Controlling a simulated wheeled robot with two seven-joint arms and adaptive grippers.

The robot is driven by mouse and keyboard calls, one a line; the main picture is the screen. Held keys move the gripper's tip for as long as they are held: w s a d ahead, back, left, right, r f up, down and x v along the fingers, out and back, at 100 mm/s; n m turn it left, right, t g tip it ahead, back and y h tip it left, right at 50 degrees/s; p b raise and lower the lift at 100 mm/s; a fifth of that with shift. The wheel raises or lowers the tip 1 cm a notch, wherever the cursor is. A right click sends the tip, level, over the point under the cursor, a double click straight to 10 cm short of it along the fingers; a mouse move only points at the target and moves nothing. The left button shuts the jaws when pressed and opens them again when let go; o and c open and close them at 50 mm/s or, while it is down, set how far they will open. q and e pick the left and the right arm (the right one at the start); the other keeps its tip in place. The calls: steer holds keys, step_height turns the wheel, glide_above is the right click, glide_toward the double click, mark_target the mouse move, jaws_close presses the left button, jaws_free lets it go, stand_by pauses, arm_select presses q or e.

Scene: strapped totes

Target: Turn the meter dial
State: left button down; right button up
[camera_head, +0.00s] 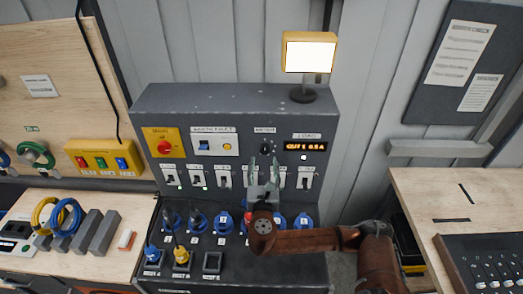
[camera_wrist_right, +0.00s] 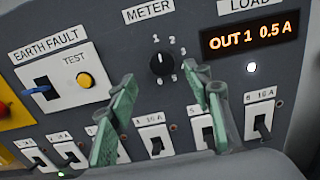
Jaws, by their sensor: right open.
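The meter dial (camera_head: 265,147) is a small black round knob under the METER label on the grey panel. In the right wrist view the dial (camera_wrist_right: 162,63) has numbers around it, and some lower ones are hard to read. The lit LOAD display (camera_wrist_right: 251,33) reads OUT 1 0.5 A. My right gripper (camera_head: 264,164) is open and empty, with green-padded fingers pointing up at the panel just below the dial. In the right wrist view its fingertips (camera_wrist_right: 160,80) stand left and right of the dial, apparently short of touching it. My left gripper is not in view.
Switches (camera_wrist_right: 152,138) line the panel below the dial, partly behind my fingers. An EARTH FAULT unit (camera_wrist_right: 68,83) with a yellow test button is to the left. A lamp (camera_head: 309,55) stands on top.

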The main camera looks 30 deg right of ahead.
mark_target(265, 151)
steer(key=x, duration=0.2)
steer(key=shift+w+d+r, duration=0.2)
steer(key=shift+d, duration=0.2)
steer(key=shift+p+x, duration=0.35)
steer(key=shift+x, duration=0.8)
steer(key=shift+w+d+f, duration=0.1)
steer(key=shift+w+f, duration=0.05)
steer(key=shift+w, duration=0.1)
steer(key=c, duration=1.1)
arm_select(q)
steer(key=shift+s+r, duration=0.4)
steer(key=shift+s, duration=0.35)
